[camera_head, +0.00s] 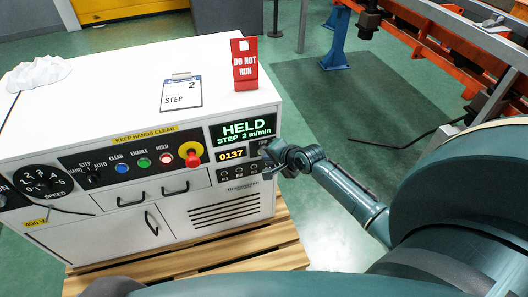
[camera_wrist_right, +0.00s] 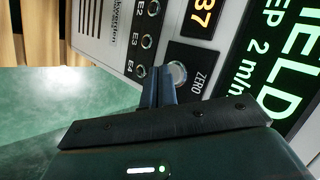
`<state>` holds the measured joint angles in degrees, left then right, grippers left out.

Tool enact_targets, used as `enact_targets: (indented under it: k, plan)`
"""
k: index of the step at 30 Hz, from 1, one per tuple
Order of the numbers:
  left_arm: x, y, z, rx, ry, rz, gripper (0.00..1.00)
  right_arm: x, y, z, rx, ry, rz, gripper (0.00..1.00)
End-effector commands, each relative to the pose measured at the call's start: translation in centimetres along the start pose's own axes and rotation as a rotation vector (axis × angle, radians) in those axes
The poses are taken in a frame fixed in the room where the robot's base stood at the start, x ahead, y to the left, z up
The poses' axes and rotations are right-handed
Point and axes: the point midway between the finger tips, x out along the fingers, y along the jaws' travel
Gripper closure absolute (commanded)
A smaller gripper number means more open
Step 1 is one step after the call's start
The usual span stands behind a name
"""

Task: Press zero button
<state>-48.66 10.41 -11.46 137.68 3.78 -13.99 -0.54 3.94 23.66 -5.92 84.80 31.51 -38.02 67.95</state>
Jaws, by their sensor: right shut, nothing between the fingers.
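The gripper is shut and empty. The counter display (camera_head: 232,155) reads 0137. My left gripper is not in view.
The white control cabinet (camera_head: 220,207) stands on a wooden pallet (camera_head: 190,262). A red emergency button (camera_head: 192,158), several small buttons and a HELD screen (camera_head: 243,131) are on its front. A red DO NOT RUN sign (camera_head: 245,68) stands on top.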

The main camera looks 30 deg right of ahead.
Motion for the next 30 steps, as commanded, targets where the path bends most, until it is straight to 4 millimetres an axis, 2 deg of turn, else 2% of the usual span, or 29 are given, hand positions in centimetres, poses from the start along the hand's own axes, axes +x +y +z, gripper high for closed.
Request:
enact_targets:
  k: [30]
  plan:
    - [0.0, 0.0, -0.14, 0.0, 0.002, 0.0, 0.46, 0.65, -0.49, -0.46, 0.0, 0.0, 0.0, 1.0]
